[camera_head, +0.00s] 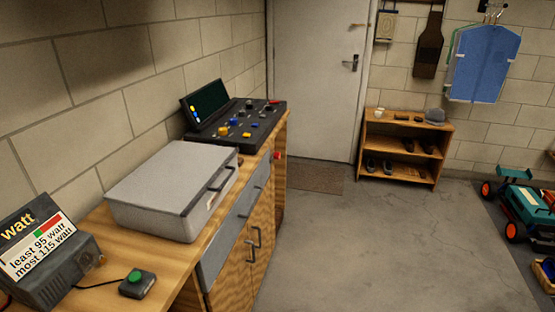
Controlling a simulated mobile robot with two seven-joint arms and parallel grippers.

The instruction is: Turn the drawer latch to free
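A wooden workbench (130,240) runs along the left wall. Its front has a grey drawer front (222,243) with a dark handle (248,208), above wooden cupboard doors with two handles (256,240). A small red knob-like part (277,155) sticks out at the bench front near its far end. It may be the drawer latch, but it is too small to tell which way it is turned. The drawer looks shut. Neither of my grippers is in view.
On the bench stand a grey case (170,185), a dark control panel (240,125), a watt meter (45,255) and a green-button box (137,284). The concrete floor (380,250) before the bench is clear. A shelf (405,145) and an RC car (525,210) stand beyond.

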